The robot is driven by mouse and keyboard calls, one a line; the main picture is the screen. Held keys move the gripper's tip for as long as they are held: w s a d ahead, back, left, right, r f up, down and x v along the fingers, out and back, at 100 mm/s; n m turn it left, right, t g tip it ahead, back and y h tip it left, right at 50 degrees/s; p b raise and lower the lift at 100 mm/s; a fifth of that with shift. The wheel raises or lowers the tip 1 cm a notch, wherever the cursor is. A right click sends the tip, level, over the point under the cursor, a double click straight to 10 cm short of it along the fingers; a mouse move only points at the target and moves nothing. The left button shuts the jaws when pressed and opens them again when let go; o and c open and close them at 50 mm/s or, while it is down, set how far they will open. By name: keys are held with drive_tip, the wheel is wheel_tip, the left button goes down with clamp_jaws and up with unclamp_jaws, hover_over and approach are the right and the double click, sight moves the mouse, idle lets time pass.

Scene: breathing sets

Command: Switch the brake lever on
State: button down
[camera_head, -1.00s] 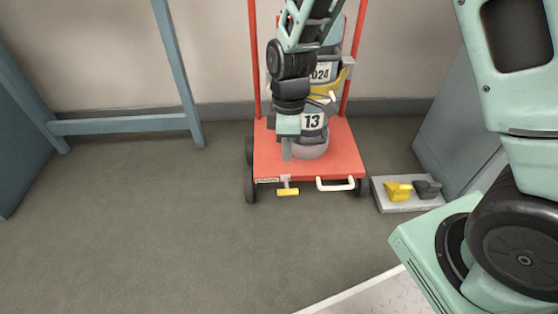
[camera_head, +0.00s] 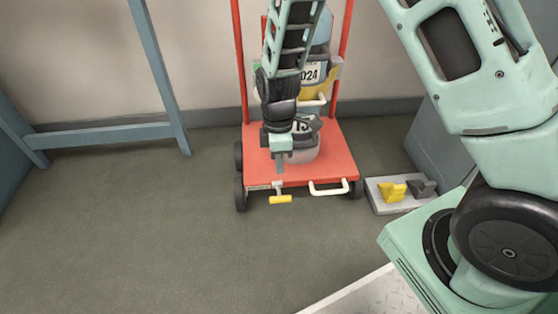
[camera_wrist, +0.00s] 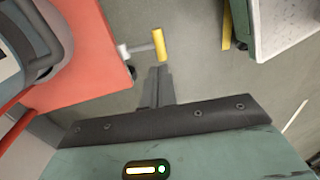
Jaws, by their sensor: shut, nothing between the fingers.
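The brake lever (camera_head: 280,199) is a yellow bar on a pale stem at the front edge of the red trolley (camera_head: 335,165). In the wrist view the brake lever (camera_wrist: 158,45) is upper centre, with its stem reaching left to the trolley's edge. My gripper (camera_head: 280,167) is over the front of the trolley, just above and behind the lever in the head view. In the wrist view my gripper (camera_wrist: 160,72) is shut and empty, with its fingertips pointing at the lever and close to its end. I cannot tell whether they touch.
A grey plate with yellow and dark pedals (camera_head: 400,195) lies right of the trolley. A blue frame (camera_head: 110,133) stands at left. The floor in front is clear.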

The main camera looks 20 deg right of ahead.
sight(280, 198)
drive_tip(key=f+b, duration=0.1)
drive_tip(key=f, duration=0.2)
drive_tip(key=s+f+b, duration=0.1)
drive_tip(key=f+b, duration=0.1)
drive_tip(key=f, duration=0.1)
drive_tip(key=f+b, duration=0.2)
drive_tip(key=f, duration=0.1)
drive_tip(key=shift+s+a, duration=0.2)
drive_tip(key=shift+s, duration=0.05)
drive_tip(key=shift+a, duration=0.1)
